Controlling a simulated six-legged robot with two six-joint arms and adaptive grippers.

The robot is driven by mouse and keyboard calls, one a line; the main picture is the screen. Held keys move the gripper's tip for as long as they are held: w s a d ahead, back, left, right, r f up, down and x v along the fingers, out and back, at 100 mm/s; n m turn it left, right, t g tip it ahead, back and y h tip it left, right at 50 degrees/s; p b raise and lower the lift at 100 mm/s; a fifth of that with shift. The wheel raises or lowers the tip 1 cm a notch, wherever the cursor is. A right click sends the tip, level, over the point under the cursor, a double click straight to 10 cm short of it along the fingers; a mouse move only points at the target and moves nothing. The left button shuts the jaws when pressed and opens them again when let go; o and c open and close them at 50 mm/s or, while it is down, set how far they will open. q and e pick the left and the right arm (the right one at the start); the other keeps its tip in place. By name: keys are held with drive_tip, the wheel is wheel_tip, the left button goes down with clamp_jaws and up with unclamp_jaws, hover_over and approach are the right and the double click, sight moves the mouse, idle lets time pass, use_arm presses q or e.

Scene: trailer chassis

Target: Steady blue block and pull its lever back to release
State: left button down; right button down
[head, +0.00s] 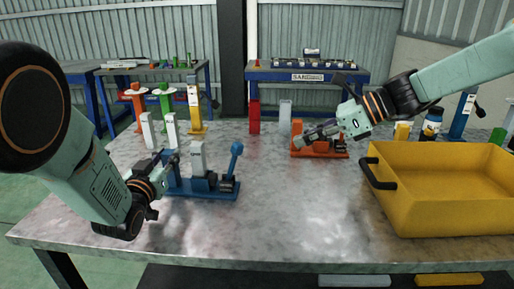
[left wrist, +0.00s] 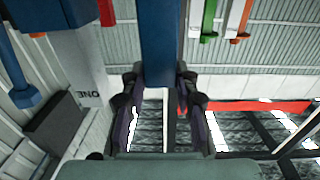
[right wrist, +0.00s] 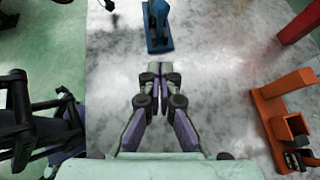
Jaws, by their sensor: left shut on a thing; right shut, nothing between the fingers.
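The blue block (head: 205,191) is a flat blue base on the metal table, with an upright blue post, a grey-white piece (head: 198,158) and a round-topped blue lever (head: 235,160) at its right end. The lever stands upright, leaning slightly. My left gripper (head: 170,162) is shut on the blue post (left wrist: 158,45). In the left wrist view the post sits between the fingers, and the blue lever (left wrist: 17,70) is at far left. My right gripper (head: 305,140) is shut and empty, above the table by the orange fixture, apart from the blue block; it also shows in the right wrist view (right wrist: 160,78).
An orange fixture (head: 320,150) stands beyond the right gripper. A yellow bin (head: 440,205) with a black handle fills the table's right side. Red and white blocks stand at the back, and orange, green and yellow fixtures at back left. The table's front middle is clear.

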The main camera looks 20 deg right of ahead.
sight(234, 144)
drive_tip(key=w+a+f, duration=0.4)
drive_tip(key=w+a, duration=0.1)
drive_tip(key=a, duration=0.4)
drive_tip(key=shift+w+a, duration=0.25)
drive_tip(key=shift+a, duration=0.15)
drive_tip(key=shift+r, duration=0.1)
drive_tip(key=shift+h, duration=0.5)
drive_tip(key=shift+w+a+r, duration=0.2)
drive_tip(key=shift+a+r, duration=0.1)
drive_tip(key=shift+a, duration=0.3)
drive_tip(key=shift+w+a+r, duration=0.2)
drive_tip(key=shift+a+r, duration=0.1)
drive_tip(key=shift+a, duration=0.3)
drive_tip(key=shift+w+a+r, duration=0.2)
drive_tip(key=shift+a+r, duration=0.1)
drive_tip(key=shift+a, duration=0.3)
drive_tip(key=shift+d, duration=0.1)
drive_tip(key=shift+r, duration=0.1)
